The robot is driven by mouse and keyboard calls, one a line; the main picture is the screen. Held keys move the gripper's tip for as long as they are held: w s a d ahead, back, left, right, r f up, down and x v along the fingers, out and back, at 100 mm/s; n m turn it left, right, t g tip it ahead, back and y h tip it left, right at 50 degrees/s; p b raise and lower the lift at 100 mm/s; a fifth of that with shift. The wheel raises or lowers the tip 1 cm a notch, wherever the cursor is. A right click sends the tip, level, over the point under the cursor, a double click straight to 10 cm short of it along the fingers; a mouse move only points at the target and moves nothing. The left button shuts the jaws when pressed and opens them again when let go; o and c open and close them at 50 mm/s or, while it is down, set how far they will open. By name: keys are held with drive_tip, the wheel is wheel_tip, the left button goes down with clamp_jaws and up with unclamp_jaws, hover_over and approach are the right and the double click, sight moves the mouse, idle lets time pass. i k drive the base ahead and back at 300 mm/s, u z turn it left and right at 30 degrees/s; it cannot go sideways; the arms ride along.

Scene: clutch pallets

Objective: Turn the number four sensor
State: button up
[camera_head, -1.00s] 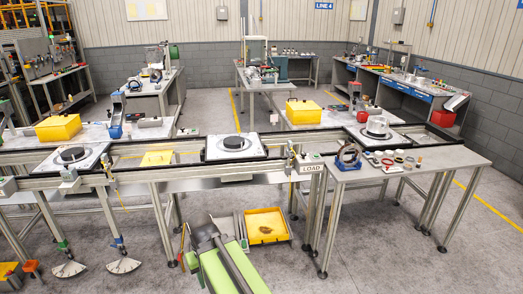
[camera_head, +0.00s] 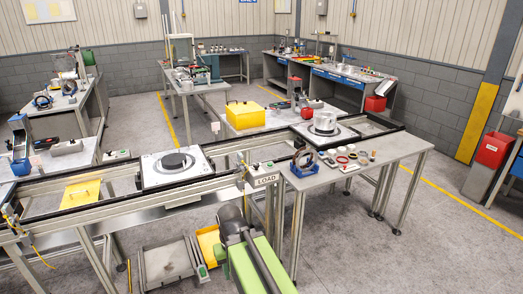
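Small post-mounted devices, which look like sensors, stand on the front rail of the conveyor. No number can be read on either, so I cannot tell which is number four. My green and grey arm parts appear to rise from the bottom edge. My gripper's fingers cannot be made out in the view.
A white pallet with a black disc (camera_head: 172,186) sits on the conveyor (camera_head: 110,204). A side table (camera_head: 375,157) at right holds rings and a blue-based fixture. Floor at right (camera_head: 430,240) is clear.

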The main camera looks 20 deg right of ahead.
sight(240, 156)
drive_tip(key=z, duration=0.05)
drive_tip(key=i, duration=1.3)
drive_tip(key=u, duration=0.8)
